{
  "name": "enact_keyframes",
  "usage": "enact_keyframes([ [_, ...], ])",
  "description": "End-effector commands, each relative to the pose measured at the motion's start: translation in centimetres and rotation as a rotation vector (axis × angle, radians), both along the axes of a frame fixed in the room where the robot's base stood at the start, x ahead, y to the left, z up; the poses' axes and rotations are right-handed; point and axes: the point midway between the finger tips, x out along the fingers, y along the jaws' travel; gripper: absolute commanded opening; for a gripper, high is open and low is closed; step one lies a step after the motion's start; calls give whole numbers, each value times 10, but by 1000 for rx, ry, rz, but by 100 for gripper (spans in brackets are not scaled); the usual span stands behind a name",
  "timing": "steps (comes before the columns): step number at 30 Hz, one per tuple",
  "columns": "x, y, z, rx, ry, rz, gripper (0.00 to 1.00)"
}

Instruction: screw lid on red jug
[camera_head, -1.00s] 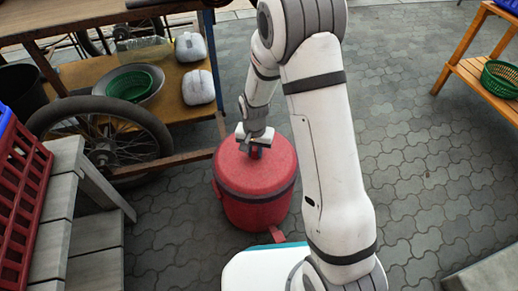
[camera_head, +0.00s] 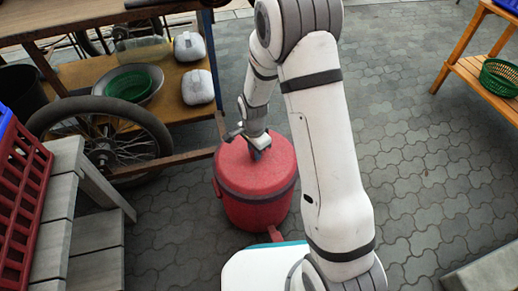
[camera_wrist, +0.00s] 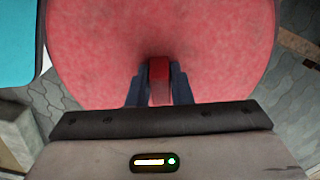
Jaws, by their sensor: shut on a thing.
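The red jug (camera_head: 258,205) stands upright on the paving just beyond my base in the head view. Its wide red lid (camera_head: 230,174) sits on top, and the lid fills the upper part of the wrist view (camera_wrist: 100,50). My gripper (camera_head: 257,153) points down at the middle of the lid. In the wrist view its two dark fingers (camera_wrist: 159,85) are shut on the small red knob (camera_wrist: 159,70) at the lid's centre. Whether the lid's thread is engaged cannot be seen.
A wooden cart with a wheel (camera_head: 105,140) stands close at the left, with a bowl and green basket (camera_head: 128,84) on its shelf. A red crate (camera_head: 22,190) and grey steps (camera_head: 95,235) are at the lower left.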

Motion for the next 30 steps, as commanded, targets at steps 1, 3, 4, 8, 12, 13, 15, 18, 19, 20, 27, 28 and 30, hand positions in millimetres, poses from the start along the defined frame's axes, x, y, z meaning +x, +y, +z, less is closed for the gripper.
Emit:
enact_keyframes([
  [1, -2, 2, -2, 0, 5, -17, 0],
  [3, -2, 2, -2, 1, 4, -58, 0],
  [4, -2, 2, -2, 0, 5, -82, 0],
  [8, -2, 2, -3, -1, 4, -187, 0],
  [12, -2, 2, -3, 0, 4, -256, 0],
  [13, -2, 2, -3, -1, 4, -281, 0],
  [15, -2, 2, -3, -1, 4, -351, 0],
  [18, -2, 2, -3, -1, 4, -433, 0],
  [19, -2, 2, -3, -1, 4, -449, 0],
  [20, -2, 2, -3, -1, 4, -460, 0],
  [27, -2, 2, -3, 0, 3, -468, 21],
  [28, -2, 2, -2, 0, 3, -468, 24],
  [30, -1, 2, -2, 0, 2, -468, 30],
])
